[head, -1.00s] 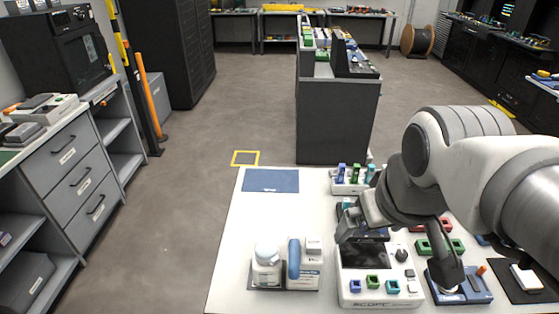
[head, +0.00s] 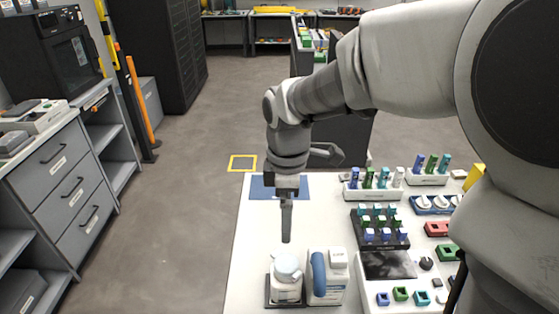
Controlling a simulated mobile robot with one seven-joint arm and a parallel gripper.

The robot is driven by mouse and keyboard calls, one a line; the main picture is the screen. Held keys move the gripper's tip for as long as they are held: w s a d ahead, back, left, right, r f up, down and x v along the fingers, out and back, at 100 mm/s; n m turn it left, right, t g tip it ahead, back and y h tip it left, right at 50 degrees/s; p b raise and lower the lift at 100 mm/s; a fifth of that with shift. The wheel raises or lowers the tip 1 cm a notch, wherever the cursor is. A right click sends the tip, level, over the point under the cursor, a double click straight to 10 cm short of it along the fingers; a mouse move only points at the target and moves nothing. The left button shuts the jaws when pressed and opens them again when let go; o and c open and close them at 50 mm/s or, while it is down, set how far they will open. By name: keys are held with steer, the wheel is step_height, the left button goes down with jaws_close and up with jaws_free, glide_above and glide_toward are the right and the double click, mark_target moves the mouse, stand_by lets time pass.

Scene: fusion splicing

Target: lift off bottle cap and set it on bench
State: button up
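A white bottle (head: 287,290) with a pale rounded cap (head: 287,266) stands upright in a dark tray (head: 268,303) near the front left of the white bench (head: 247,262). The cap sits on top of the bottle. My gripper (head: 287,238) points down, behind and above the cap in the picture, apart from it. Its fingers show edge-on as one dark bar, so I cannot tell whether they are apart. Nothing shows between them.
A blue mat (head: 261,190) lies at the back left. A dark rack (head: 362,243) with several colored holders and a splicer stand to the right. The bench left of the bottle is clear.

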mark_target(287, 262)
step_height(287, 262, down, 12)
steer(key=shift+r+b, duration=0.2)
steer(key=shift+b, duration=0.75)
steer(key=f, duration=0.2)
steer(key=f+b, duration=0.1)
steer(key=f, duration=0.1)
steer(key=shift+s+d, duration=0.2)
steer(key=shift+s, duration=0.15)
steer(key=shift+f, duration=0.65)
steer(key=c, duration=1.2)
step_height(287, 262, up, 10)
steer(key=shift+r+p, duration=0.1)
steer(key=shift+p, duration=0.85)
steer(key=o, duration=0.7)
steer(key=c, duration=0.7)
steer(key=shift+w, duration=0.15)
